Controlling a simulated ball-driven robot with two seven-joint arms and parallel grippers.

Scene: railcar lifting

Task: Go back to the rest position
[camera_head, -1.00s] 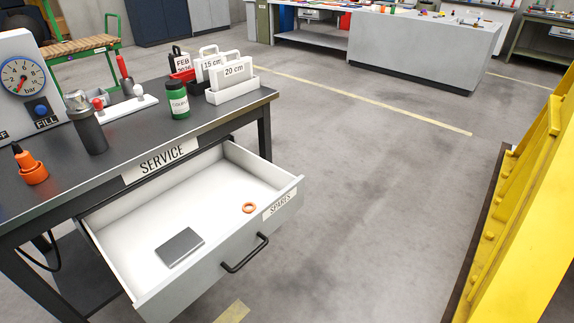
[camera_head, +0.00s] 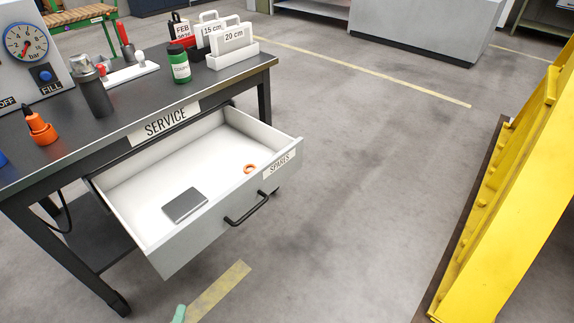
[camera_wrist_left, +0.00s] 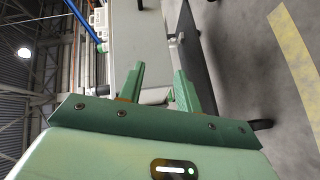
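My left gripper (camera_wrist_left: 158,88) shows in the left wrist view with its two green fingers apart and nothing between them. In the head view only a small green tip of the left gripper (camera_head: 179,314) shows at the bottom edge, in front of and below the open drawer (camera_head: 215,238). My right gripper is in neither view.
The drawer stands pulled out of the service table (camera_head: 108,136), with a grey flat block (camera_head: 185,205) and an orange ring (camera_head: 249,169) inside. A yellow frame (camera_head: 505,210) stands at the right. The floor between is clear.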

